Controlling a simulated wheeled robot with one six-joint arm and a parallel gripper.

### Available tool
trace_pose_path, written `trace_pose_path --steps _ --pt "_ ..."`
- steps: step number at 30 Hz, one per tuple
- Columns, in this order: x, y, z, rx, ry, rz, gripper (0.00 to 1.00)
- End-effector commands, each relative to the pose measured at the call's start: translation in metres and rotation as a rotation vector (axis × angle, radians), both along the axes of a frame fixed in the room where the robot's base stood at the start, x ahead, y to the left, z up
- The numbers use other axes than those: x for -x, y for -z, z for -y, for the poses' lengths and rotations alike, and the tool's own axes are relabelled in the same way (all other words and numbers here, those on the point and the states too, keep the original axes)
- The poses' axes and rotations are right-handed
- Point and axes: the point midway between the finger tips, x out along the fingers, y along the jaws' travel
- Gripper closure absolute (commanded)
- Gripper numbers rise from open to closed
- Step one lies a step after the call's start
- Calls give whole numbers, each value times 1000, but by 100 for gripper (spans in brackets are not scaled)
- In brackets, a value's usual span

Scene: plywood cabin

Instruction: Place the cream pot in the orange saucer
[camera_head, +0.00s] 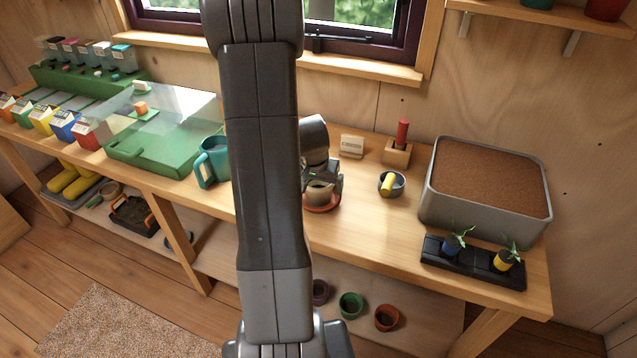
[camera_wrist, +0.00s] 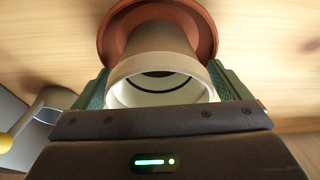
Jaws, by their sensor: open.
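The cream pot (camera_head: 318,192) stands upright in the orange saucer (camera_head: 322,208) on the workbench, just right of my arm. In the wrist view the cream pot (camera_wrist: 160,82) has its rim toward the camera, and the orange saucer (camera_wrist: 207,28) shows around its far end. My gripper (camera_head: 322,183) is at the pot. In the wrist view its two green fingers (camera_wrist: 160,88) are open, one on each side of the pot's rim. Whether either finger touches the pot, I cannot tell.
A grey bowl (camera_head: 397,188) with a yellow thing in it stands to the right. Behind are a small cream block (camera_head: 352,146) and a wooden holder (camera_head: 397,153) with a red stick. A large soil tub (camera_head: 435,200) and black seedling tray (camera_head: 470,267) stand farther right. A teal watering can (camera_head: 212,162) is left.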

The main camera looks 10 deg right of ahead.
Motion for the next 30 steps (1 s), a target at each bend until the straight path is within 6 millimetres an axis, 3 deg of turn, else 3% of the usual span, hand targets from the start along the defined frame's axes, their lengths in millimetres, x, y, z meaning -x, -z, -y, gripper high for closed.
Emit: trace_pose_path --steps 21,30 --pt "27 -104 -15 1 0 4 4" --pt "31 -117 -17 0 0 0 4"
